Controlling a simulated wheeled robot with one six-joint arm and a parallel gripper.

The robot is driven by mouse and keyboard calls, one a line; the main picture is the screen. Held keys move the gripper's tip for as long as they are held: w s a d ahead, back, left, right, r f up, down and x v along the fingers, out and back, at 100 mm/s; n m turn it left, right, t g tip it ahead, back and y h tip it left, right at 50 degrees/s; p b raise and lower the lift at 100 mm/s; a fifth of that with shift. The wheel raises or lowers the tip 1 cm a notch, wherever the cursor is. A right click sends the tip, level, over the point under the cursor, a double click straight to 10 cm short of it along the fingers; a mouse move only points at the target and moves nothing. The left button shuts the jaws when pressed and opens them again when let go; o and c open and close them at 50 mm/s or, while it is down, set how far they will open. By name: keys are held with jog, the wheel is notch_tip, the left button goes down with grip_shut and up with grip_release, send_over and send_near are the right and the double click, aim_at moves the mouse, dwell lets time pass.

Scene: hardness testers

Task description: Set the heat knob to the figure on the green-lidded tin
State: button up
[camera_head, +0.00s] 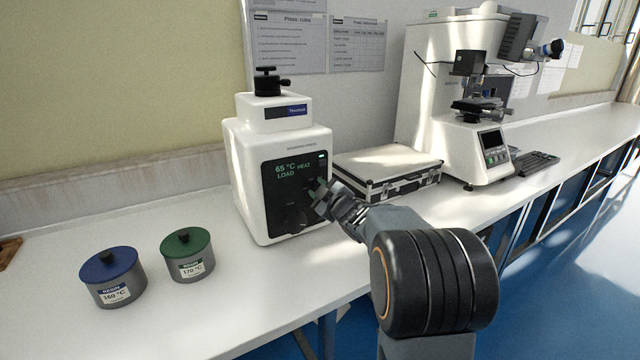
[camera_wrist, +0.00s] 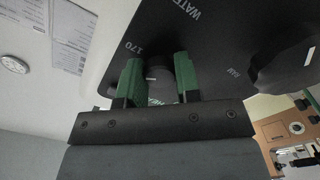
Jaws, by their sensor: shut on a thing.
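The green-lidded tin (camera_head: 188,256) stands on the bench in the head view, its label reading 170 °C. The white press (camera_head: 285,170) has a dark front panel whose display reads 65 °C HEAT and LOAD. My gripper (camera_head: 322,200) is at the right part of this panel. In the wrist view its green fingers (camera_wrist: 160,82) are shut on the small dark heat knob (camera_wrist: 161,90), which is partly hidden between them. A short white mark shows there. A printed 170 is just up and left of the fingers. Exactly where the knob points is unclear.
A blue-lidded tin (camera_head: 113,278) marked 160 °C stands left of the green one. A silver-edged case (camera_head: 388,172) lies right of the press, with a large tester (camera_head: 465,110) beyond. A larger dark knob (camera_wrist: 285,72) is right of my fingers.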

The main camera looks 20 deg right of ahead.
jog(key=m+p, duration=0.3)
jog(key=m, duration=0.2)
jog(key=shift+m, duration=0.7)
jog(key=o, duration=0.9)
jog(key=s, duration=0.4)
jog(key=s+d, duration=0.1)
jog(key=s, duration=0.4)
jog(key=s+p, duration=0.1)
jog(key=s, duration=0.3)
jog(key=shift+s+d, duration=0.3)
jog(key=shift+s, duration=0.05)
